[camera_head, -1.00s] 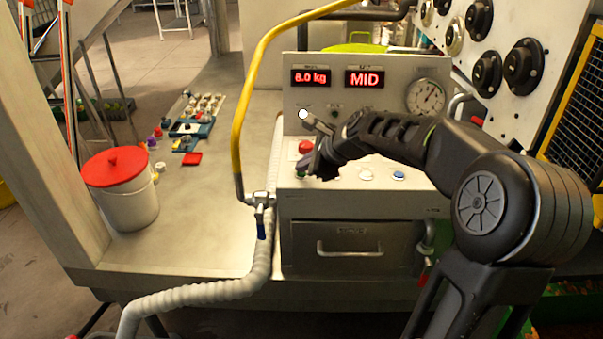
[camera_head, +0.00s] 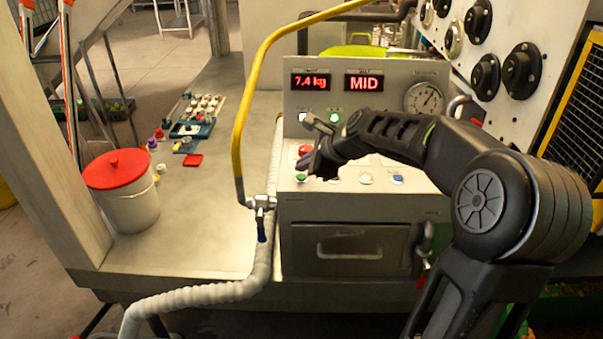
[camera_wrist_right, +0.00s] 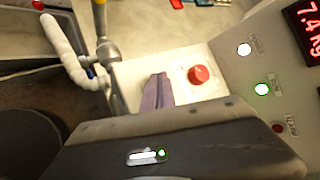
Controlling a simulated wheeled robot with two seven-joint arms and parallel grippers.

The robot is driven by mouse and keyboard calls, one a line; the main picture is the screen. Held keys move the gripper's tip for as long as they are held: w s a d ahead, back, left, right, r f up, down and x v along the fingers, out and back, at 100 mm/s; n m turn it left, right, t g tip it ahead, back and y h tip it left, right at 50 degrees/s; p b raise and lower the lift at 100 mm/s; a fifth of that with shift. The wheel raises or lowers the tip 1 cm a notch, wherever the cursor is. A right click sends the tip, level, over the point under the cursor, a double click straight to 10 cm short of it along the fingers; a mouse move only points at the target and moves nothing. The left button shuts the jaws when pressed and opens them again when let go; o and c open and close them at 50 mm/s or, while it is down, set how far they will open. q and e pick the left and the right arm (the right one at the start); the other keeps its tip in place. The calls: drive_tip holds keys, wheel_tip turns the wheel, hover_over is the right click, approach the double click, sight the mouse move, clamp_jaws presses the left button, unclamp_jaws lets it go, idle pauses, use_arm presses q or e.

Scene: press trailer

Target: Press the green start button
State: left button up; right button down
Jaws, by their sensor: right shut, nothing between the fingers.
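The green start button (camera_head: 301,178) shows at the left end of the button row on the grey control panel in the head view. My right gripper (camera_head: 304,163) is just above it, shut and empty, its fingertips pointing down and apart from the button as far as I can see. In the right wrist view the purple-grey fingers (camera_wrist_right: 157,92) are together beside the red mushroom button (camera_wrist_right: 199,75); the green button is hidden there. A green lamp (camera_head: 335,117) is lit on the upright panel, also in the wrist view (camera_wrist_right: 262,89). My left gripper is not in view.
Displays read 7.4 kg (camera_head: 311,82) and MID (camera_head: 364,82). White (camera_head: 366,179) and blue (camera_head: 398,179) buttons lie right of the green one. A yellow pipe (camera_head: 238,130) and pale hose (camera_head: 262,262) run left of the panel. A red-lidded bucket (camera_head: 127,205) stands farther left.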

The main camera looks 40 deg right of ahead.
sight(304, 178)
wheel_tip(304, 178, up, 5)
drive_tip(key=p, duration=0.5)
idle(1.1)
